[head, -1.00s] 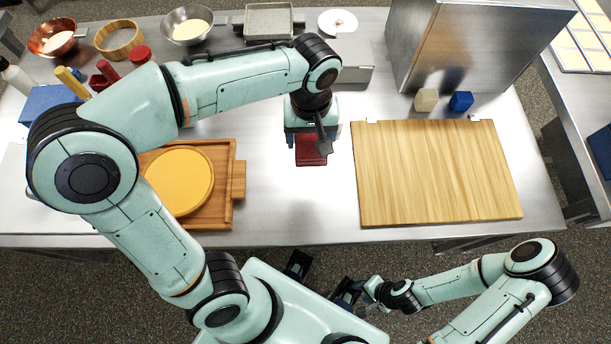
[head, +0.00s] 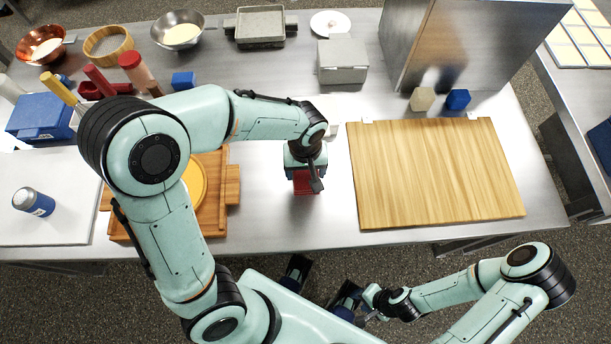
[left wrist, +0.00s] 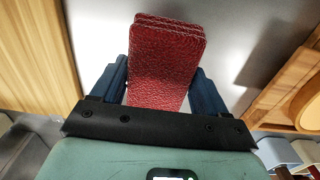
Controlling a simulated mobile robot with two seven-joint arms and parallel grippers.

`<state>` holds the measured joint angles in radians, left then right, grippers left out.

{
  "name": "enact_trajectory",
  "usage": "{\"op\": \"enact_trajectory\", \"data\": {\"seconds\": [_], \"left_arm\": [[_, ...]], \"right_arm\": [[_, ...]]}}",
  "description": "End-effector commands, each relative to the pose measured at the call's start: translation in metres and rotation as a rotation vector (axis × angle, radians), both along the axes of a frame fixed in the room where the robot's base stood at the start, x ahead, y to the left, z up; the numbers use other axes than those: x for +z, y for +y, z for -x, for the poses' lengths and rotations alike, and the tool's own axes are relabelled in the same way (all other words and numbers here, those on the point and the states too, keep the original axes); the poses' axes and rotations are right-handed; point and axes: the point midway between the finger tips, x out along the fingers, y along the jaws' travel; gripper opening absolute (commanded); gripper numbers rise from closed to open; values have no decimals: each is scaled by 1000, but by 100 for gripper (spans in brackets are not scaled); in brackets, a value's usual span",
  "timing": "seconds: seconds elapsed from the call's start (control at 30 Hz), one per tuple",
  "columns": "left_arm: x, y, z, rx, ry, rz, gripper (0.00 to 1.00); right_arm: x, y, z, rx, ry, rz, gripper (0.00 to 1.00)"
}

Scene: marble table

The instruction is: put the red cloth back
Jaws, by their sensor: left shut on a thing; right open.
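The red cloth (head: 305,184) is folded into a flat layered stack over the front part of the steel table, between the wooden tray and the cutting board. My left gripper (head: 305,166) points down and is shut on it. In the left wrist view the cloth (left wrist: 165,60) lies between the two blue fingers of my left gripper (left wrist: 163,88). A shadow falls on the table beside it; its exact height is unclear. In the head view the gripper hides part of the cloth. My right gripper (head: 368,300) is open and empty in front of the table.
The cutting board (head: 435,175) lies to the right. The wooden tray (head: 233,190) with a yellow disc stands left, partly behind my left arm. A grey box (head: 342,62) and stone tray (head: 260,27) stand behind. Bare steel surrounds the cloth.

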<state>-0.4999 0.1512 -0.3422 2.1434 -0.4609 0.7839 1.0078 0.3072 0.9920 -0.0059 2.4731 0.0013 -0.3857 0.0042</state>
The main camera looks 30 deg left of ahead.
Motion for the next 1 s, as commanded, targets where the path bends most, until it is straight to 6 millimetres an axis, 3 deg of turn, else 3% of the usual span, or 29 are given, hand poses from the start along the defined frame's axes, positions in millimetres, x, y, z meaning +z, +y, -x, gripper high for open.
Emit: {"op": "enact_trajectory", "data": {"seconds": [0.3, 0.77, 0.8, 0.87, 1.0], "left_arm": [[-39, 0, 1, 0, 3, -1, 46], [-46, 0, 0, 0, 1, 0, 46], [-46, 0, 0, 0, 1, 1, 81], [-45, 0, 0, 0, 0, 0, 100], [-45, 0, 0, 0, 0, 0, 100]], "right_arm": [[-4, 0, 1, 0, 1, 0, 43], [-10, 0, 3, 0, 3, 0, 43], [-9, 0, 3, 0, 3, 0, 43], [-9, 0, 2, 0, 3, 0, 43], [-9, 0, 2, 0, 3, 0, 43]]}}
